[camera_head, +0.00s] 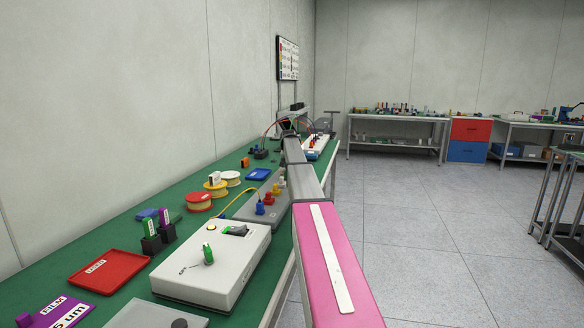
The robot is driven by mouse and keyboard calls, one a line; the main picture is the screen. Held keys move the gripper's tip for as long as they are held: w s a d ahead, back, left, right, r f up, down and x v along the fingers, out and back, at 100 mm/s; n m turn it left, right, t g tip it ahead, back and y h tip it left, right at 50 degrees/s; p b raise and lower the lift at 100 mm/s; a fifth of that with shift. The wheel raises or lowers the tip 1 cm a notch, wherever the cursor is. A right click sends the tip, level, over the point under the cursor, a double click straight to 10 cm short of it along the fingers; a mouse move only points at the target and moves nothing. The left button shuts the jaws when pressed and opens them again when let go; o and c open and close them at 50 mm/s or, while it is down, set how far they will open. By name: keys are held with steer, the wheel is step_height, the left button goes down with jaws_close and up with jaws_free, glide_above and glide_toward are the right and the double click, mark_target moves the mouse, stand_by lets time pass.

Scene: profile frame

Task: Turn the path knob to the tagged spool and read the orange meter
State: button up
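A pale box (228,276) stands on the green bench, with a green upright knob (208,254) on top, a yellow button and a dark window. Behind it, a grey box (245,211) carries blue, red and yellow pieces; a yellow cable runs beside it. Spools stand to the left: a red-topped one (198,200), a yellow one (216,190) with a small orange-and-white tag (214,178), and a white-topped one (231,177). A small orange item (245,162) is farther back; no reading is legible. My arm appears to stretch along the bench edge; its dark far end (287,126) is too small to judge.
A red tray (107,270), a purple block marked FILM (62,311) and black holders (151,246) with coloured pieces occupy the near left. Open floor (430,230) is to the right; other benches stand beyond.

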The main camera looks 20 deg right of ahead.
stand_by(0.3)
steer(key=o, duration=0.9)
steer(key=v, duration=1.1)
steer(key=shift+w+a, duration=0.1)
